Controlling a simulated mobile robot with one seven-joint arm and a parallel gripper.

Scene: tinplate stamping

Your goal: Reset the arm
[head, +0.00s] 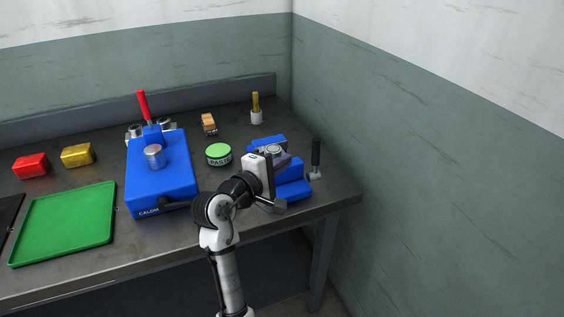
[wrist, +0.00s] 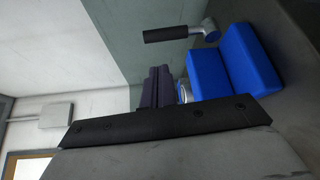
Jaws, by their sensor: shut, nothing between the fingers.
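My arm reaches in from the bottom of the head view. My gripper (head: 281,159) is over the small blue stepped machine (head: 293,189) at the right end of the bench. In the wrist view the dark fingers (wrist: 157,87) are together with nothing between them. The machine's blue steps (wrist: 240,62) show beside the fingertips there. Its black-handled lever (head: 316,153) stands upright just right of my gripper, apart from it, and also shows in the wrist view (wrist: 166,35). My gripper hides part of the machine, so I cannot tell whether they touch.
A larger blue press (head: 160,185) with a red lever (head: 143,105) stands left of my arm. A green-lidded paste tin (head: 218,153), a brush cup (head: 256,116) and a wooden toy (head: 209,124) are behind. A green tray (head: 66,222), red tin (head: 31,166) and gold tin (head: 77,155) lie left.

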